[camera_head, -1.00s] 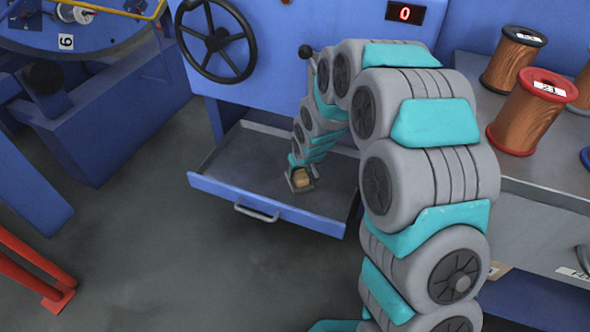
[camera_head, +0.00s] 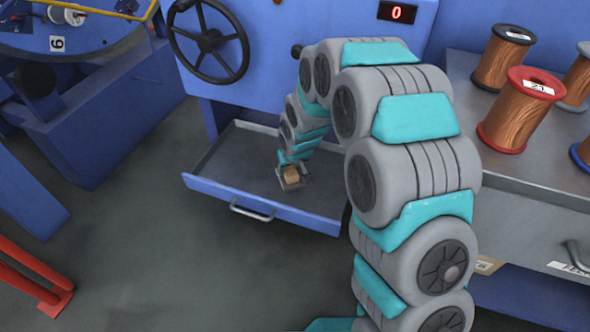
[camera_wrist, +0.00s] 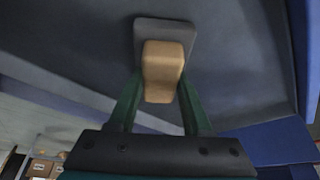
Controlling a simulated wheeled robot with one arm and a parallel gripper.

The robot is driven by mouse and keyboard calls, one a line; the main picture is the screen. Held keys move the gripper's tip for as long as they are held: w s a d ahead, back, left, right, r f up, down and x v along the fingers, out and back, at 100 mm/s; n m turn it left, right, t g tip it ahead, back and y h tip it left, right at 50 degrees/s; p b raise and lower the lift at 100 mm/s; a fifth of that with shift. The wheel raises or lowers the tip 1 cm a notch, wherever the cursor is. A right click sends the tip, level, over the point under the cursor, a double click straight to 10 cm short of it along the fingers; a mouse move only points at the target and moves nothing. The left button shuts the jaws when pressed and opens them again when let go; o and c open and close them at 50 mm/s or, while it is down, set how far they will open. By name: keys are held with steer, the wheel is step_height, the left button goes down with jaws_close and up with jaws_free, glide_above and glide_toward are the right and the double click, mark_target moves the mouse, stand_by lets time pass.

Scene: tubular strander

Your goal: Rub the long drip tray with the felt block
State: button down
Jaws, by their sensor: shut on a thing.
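The long drip tray (camera_head: 228,160) sticks out from the blue machine like a drawer, with a grey floor, a blue front and a handle. The felt block, a tan grip on a dark grey pad (camera_head: 291,173), is inside the tray near its middle. My gripper (camera_head: 290,171) reaches down into the tray and is shut on the tan grip. In the wrist view, green fingers flank the felt block (camera_wrist: 162,70), with its grey pad against or just above the tray floor (camera_wrist: 238,50). I cannot tell whether the pad touches. My arm hides the tray's right part.
A black handwheel (camera_head: 209,41) is on the machine face above the tray. A grey bench with copper spools (camera_head: 520,108) stands at the right. A red stand (camera_head: 40,285) is at lower left. The floor before the tray is clear.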

steer(key=shift+r, duration=0.15)
steer(key=shift+r+p, duration=0.85)
steer(key=shift+r, duration=2.05)
steer(key=shift+r, duration=0.1)
steer(key=shift+r+p, duration=0.45)
steer(key=shift+r, duration=0.85)
steer(key=shift+r, duration=0.1)
